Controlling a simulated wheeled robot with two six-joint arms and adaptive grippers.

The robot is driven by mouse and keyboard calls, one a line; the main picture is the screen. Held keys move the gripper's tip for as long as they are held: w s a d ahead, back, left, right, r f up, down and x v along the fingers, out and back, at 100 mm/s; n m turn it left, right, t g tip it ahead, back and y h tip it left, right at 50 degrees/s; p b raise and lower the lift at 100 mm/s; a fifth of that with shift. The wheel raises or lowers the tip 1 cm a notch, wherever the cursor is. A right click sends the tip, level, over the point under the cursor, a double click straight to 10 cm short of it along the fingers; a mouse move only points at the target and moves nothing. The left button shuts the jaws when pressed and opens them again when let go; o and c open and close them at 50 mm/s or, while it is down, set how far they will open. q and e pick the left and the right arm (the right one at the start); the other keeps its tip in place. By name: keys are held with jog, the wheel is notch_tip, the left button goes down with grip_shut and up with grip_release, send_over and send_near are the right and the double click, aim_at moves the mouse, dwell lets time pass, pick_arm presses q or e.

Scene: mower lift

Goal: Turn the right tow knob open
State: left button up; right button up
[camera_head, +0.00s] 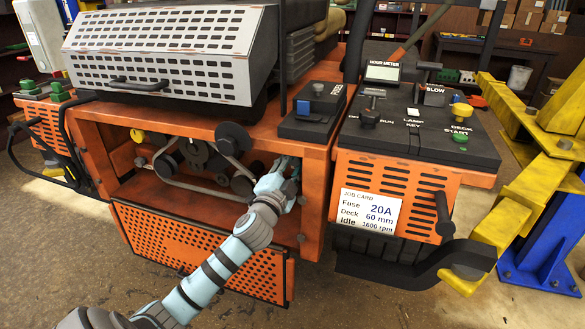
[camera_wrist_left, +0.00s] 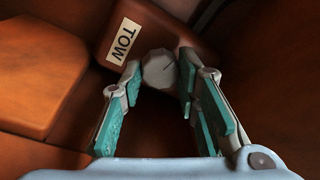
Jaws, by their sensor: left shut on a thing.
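The tow knob (camera_wrist_left: 159,69) is a small grey round knob with a dark line on its face, beside a block with a white TOW label (camera_wrist_left: 124,40) in the left wrist view. My left gripper (camera_wrist_left: 158,82) has its teal-padded fingers on both sides of the knob and is shut on it. In the head view my left gripper (camera_head: 281,178) reaches into the right part of the open orange engine bay, and it hides the knob there. My right gripper is not in view.
The bay holds belts and pulleys (camera_head: 197,157) left of my gripper. A perforated orange panel (camera_head: 200,250) hangs open below. The control console (camera_head: 420,120) and job card (camera_head: 370,208) are to the right. Yellow and blue lift parts (camera_head: 545,190) stand further right.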

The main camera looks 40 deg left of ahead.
pick_arm(q)
jog(key=shift+f+n+b, duration=0.1)
jog(key=shift+n+b, duration=0.2)
jog(key=shift+n, duration=1)
jog(key=o, duration=1.2)
jog(key=shift+c, duration=0.2)
jog(key=v, duration=1.2)
jog(key=shift+d, duration=0.2)
